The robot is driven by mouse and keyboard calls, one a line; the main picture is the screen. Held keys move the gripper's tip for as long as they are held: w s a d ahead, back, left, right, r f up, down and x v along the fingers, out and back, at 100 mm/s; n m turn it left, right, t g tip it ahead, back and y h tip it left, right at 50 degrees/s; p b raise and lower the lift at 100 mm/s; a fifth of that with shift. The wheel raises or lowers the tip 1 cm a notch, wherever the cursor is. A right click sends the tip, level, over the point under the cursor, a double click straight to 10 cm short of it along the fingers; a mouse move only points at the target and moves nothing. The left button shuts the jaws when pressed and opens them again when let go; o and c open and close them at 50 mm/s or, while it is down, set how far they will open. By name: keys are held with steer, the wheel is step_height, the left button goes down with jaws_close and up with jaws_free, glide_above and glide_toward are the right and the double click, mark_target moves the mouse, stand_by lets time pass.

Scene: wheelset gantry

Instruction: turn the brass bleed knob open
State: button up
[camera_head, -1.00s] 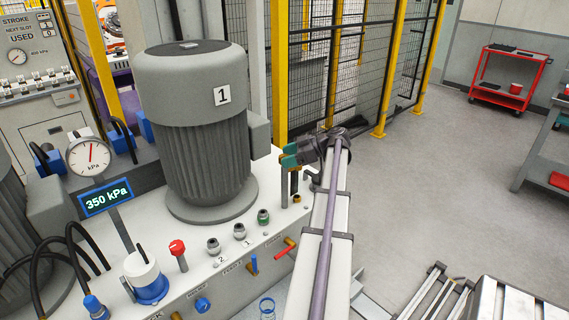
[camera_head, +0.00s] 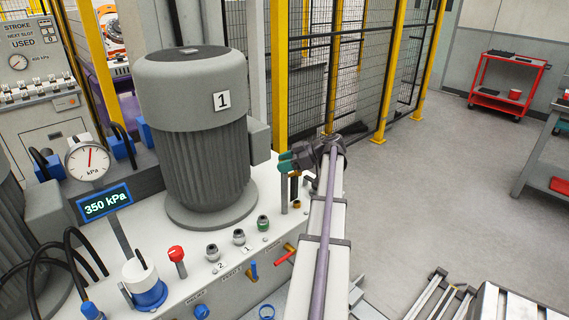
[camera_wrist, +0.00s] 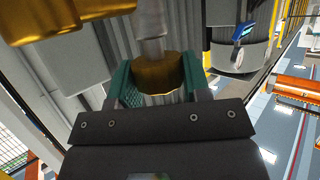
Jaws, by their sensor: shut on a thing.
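The brass bleed knob (camera_wrist: 158,76) shows in the wrist view between my green-padded fingers, on a grey stem that runs up out of the picture. My gripper (camera_wrist: 162,88) is shut on it, one finger on each side. In the head view my gripper (camera_head: 291,162) is at the right end of the white-topped unit, beside the big grey motor marked 1 (camera_head: 192,130). There my fingers and wrist largely hide the knob. The digital display (camera_head: 104,203) reads 350 kPa, next to a round dial gauge (camera_head: 88,160).
Another brass part (camera_wrist: 60,20) is close by at the wrist view's upper left. A red mushroom button (camera_head: 177,253), several numbered fittings and a red-handled valve (camera_head: 284,256) line the unit's front.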

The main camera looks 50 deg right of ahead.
steer(key=shift+a+m+t, duration=0.1)
steer(key=shift+m+t, duration=0.2)
steer(key=m+t+h, duration=0.1)
steer(key=m+h, duration=0.1)
steer(key=h, duration=0.1)
steer(key=shift+s+a+m, duration=0.1)
steer(key=shift+m, duration=0.2)
steer(key=m+h, duration=0.4)
steer(key=h, duration=0.1)
steer(key=shift+t, duration=0.3)
steer(key=m+g+h, duration=0.1)
steer(key=m+h, duration=0.3)
steer(key=h, duration=0.1)
steer(key=shift+m, duration=0.4)
steer(key=shift+m+g+h, duration=1.2)
steer(key=shift+m+h, duration=0.4)
steer(key=shift+h, duration=0.1)
steer(key=o, duration=0.9)
steer(key=shift+d, duration=0.2)
